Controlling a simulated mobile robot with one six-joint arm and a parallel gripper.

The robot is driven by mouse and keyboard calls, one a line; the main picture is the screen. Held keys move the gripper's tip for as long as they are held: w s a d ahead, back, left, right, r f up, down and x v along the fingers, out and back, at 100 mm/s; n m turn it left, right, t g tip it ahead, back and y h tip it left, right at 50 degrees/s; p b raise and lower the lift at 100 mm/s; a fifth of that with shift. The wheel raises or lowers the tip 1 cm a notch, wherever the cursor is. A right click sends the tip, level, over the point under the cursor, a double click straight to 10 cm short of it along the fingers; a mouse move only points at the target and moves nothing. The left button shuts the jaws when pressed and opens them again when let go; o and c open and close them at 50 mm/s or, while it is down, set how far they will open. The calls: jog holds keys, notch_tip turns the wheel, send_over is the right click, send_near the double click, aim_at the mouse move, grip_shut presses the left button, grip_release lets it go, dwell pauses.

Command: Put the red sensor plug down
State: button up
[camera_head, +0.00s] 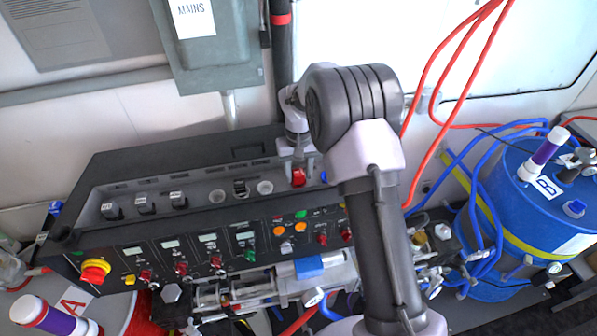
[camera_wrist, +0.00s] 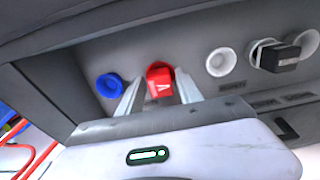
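The plug is at the sloped grey socket panel, in line with the sockets. Whether it is seated in a socket is hidden. In the head view the red plug (camera_head: 298,177) shows just below my gripper (camera_head: 297,152), between the blue socket and a white socket.
A blue socket (camera_wrist: 109,86) is left of the plug; a white socket (camera_wrist: 221,62) and a black plug (camera_wrist: 280,54) are right of it. The black console (camera_head: 120,172) has several knobs below. A blue drum (camera_head: 535,200) with hoses stands at right, a red drum (camera_head: 118,312) at lower left.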

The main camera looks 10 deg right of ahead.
aim_at(298, 172)
jog(key=shift+o, duration=0.2)
jog(key=shift+w, duration=0.15)
jog(key=shift+r, duration=0.15)
notch_tip(298, 172, up, 12)
jog(key=s+a+r+m+t, duration=0.2)
jog(key=s+r, duration=0.9)
jog(key=r, duration=0.1)
jog(key=s+a+r+m+t+y, duration=0.1)
jog(key=s+r+t+y, duration=0.15)
jog(key=s, duration=1.15)
jog(key=s+f+m+t, duration=0.1)
jog(key=s+f, duration=0.2)
jog(key=s, duration=0.5)
notch_tip(298, 172, down, 35)
jog(key=b, duration=3.5)
jog(key=shift+w+a+r, duration=0.15)
jog(key=shift+w+a, duration=0.15)
jog(key=shift+a, duration=0.15)
